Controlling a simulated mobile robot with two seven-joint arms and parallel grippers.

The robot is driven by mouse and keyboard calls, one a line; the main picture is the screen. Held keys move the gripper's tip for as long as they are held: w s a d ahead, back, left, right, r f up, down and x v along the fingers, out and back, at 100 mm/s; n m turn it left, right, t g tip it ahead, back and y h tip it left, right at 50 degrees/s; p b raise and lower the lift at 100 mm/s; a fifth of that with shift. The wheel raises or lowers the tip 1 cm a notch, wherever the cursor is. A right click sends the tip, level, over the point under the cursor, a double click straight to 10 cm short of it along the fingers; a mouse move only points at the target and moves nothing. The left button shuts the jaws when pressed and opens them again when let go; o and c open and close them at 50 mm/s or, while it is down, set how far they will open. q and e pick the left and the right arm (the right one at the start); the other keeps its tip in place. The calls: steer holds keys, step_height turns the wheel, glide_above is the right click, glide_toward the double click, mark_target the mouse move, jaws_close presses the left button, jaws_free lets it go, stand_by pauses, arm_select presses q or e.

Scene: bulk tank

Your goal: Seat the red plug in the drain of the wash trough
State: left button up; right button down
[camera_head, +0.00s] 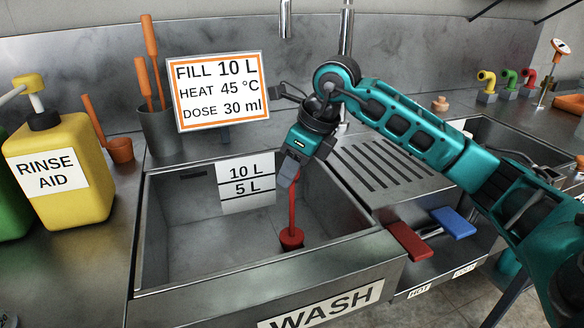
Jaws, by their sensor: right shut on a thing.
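The wash trough (170,281) is a steel basin with a WASH label on its front and a 10 L / 5 L level plate on its back wall. The red plug (291,236) has a tall thin red stem and stands upright low in the trough, toward its right side. My right gripper (290,176) reaches down into the trough and is shut on the top of the plug's stem. The drain is not visible, and I cannot tell whether the plug touches the trough floor. My left gripper is not in view.
A yellow rinse aid bottle (85,185) stands left of the trough. A sign (219,90) and a grey pot with orange-handled tools (159,130) stand behind it. A ribbed drainboard (375,165) lies to the right, with red (408,240) and blue (453,222) pedals below.

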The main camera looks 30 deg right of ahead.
steer(key=shift+f+b, duration=0.4)
steer(key=shift+f, duration=0.2)
steer(key=c, duration=0.8)
jaws_free()
steer(key=shift+o, duration=0.2)
steer(key=p+v, duration=0.2)
steer(key=v, duration=1.1)
steer(key=shift+p, duration=0.35)
steer(key=shift+w, duration=0.1)
